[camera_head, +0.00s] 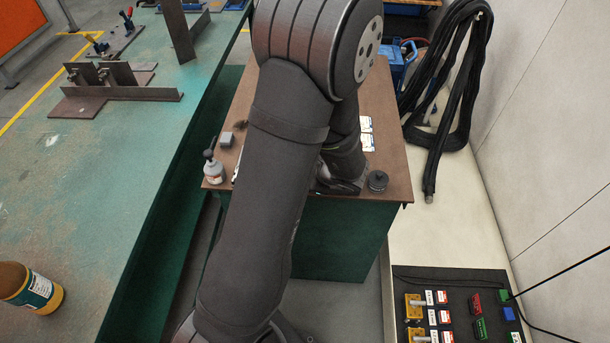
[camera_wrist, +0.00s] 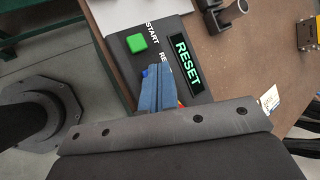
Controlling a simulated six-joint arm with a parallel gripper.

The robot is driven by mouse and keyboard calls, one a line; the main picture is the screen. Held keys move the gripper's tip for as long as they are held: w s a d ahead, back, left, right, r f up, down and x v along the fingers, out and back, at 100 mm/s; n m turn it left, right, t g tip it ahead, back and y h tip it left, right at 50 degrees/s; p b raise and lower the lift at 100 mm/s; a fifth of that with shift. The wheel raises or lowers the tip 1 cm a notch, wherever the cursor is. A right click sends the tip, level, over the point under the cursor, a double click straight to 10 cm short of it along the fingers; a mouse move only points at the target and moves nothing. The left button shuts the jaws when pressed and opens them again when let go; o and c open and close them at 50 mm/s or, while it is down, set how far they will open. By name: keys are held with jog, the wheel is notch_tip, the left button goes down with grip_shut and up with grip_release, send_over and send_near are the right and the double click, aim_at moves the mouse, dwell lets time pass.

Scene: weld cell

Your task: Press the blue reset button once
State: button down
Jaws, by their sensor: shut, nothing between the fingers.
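In the wrist view a dark control box (camera_wrist: 118,50) carries a square green button (camera_wrist: 136,43) beside a START label. A RESET sign (camera_wrist: 187,60) with pale green letters lies to the right. My gripper (camera_wrist: 158,70) is shut and empty, its blue-grey fingers reaching over the box just left of the sign. A small bright blue patch (camera_wrist: 145,73), likely the reset button, shows at the left fingertip. The fingers hide most of it, and I cannot tell whether they touch it.
The brown tabletop (camera_head: 385,105) holds a small bottle (camera_head: 214,171) and a dark round knob (camera_head: 377,181). A green workbench (camera_head: 110,150) with metal fixtures stands left. A black cable bundle (camera_head: 455,90) hangs right. A black panel of connectors (camera_head: 455,290) lies lower right.

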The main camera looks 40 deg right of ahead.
jog(key=shift+f, duration=0.4)
jog(key=shift+r, duration=0.1)
dwell(0.5)
jog(key=shift+r, duration=0.8)
jog(key=shift+r, duration=2.5)
jog(key=shift+r, duration=1.9)
